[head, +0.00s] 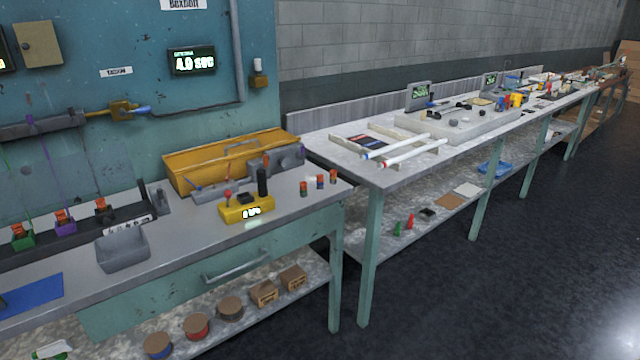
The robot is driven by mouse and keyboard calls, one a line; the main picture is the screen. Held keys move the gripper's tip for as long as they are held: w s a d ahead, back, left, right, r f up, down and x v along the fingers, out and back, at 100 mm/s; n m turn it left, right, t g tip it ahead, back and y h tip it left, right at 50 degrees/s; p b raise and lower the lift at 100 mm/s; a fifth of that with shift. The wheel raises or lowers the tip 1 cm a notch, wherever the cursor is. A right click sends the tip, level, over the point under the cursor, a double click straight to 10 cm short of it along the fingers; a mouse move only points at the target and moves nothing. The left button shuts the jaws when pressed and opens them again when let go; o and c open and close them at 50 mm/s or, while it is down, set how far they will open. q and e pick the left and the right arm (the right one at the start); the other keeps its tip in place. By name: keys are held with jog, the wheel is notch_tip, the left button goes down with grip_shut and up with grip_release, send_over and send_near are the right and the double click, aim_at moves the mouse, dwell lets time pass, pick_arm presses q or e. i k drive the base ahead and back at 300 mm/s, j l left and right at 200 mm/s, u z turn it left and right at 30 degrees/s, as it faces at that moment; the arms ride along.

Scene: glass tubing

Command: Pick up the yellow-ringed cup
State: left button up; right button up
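I cannot pick out a cup with a clear yellow ring. Three small orange-red cylinders stand in a row near the right end of the near bench: a left one (304,189), a middle one with a bluish band (320,182) and a right one (333,177). They are too small to tell whether they are cups or whether any has a yellow ring. Neither of my grippers is in view.
The near bench (190,248) carries a grey bin (122,250), a yellow device with a display (246,208) and a yellow toolbox (228,160). Spools (196,326) lie on its lower shelf. A long bench (375,178) runs back right. Dark floor (480,300) is clear at right.

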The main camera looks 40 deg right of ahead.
aim_at(333, 176)
jog(key=z, duration=1.3)
jog(key=i+l+u, duration=0.15)
jog(key=i, duration=0.4)
jog(key=i+u, duration=0.15)
jog(key=i, duration=0.35)
jog(key=i+l+u, duration=0.15)
jog(key=i, duration=0.35)
jog(key=l, duration=0.15)
